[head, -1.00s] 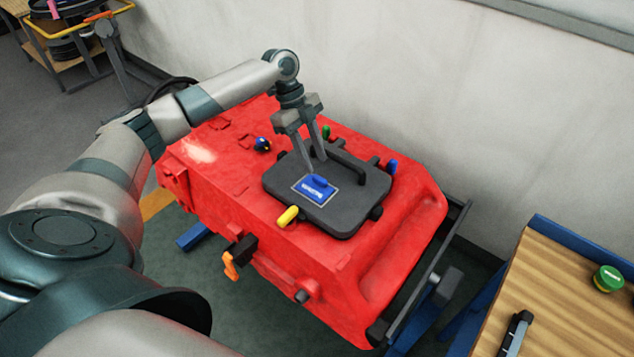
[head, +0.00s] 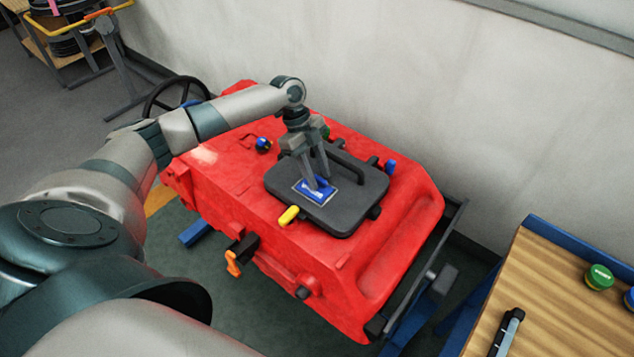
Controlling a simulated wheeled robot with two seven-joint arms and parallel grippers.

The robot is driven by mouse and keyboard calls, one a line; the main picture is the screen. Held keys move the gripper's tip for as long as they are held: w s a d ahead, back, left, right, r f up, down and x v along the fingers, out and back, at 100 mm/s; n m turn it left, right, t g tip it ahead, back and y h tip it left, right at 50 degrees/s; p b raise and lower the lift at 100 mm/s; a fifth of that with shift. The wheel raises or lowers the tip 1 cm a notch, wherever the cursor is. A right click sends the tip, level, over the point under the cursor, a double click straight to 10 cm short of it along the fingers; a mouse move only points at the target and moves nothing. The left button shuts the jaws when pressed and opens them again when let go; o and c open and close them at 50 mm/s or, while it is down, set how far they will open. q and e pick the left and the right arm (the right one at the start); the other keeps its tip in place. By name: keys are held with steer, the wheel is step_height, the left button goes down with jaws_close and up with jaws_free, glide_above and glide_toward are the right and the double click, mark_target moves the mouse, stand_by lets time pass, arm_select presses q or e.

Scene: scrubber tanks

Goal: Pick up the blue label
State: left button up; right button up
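The blue label (head: 312,194) lies on the dark grey lid (head: 352,210) on top of the red tank (head: 240,193). It is a small blue plate with white lettering and a raised blue tab, set within a light outline. My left gripper (head: 319,184) points down at the label, with its fingertips at the tab. The fingers are apart, and one fingertip overlaps the label. I cannot tell whether they touch the tab, which they partly hide. My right gripper is not in view.
The lid has a black handle (head: 350,165), a yellow latch (head: 289,215) and a blue latch (head: 390,167) around it. An orange-handled valve (head: 233,262) sticks out of the tank's front. A wooden bench (head: 545,290) with a green-lidded jar (head: 599,277) stands right. A wall rises behind.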

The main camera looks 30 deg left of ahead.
mark_target(325, 181)
arm_select(q)
steer(key=shift+c, duration=0.6)
jaws_close()
steer(key=shift+r+b, duration=0.6)
steer(key=shift+r, duration=0.15)
step_height(325, 181, up, 2)
steer(key=shift+r+b, duration=0.25)
steer(key=shift+b, duration=0.45)
steer(key=s+d+r+b, duration=0.1)
steer(key=s+d+r, duration=0.1)
steer(key=d, duration=0.3)
steer(key=s+d+r+b, duration=0.2)
steer(key=s+d+r, duration=0.1)
steer(key=d+r, duration=0.2)
steer(key=shift+d, duration=0.3)
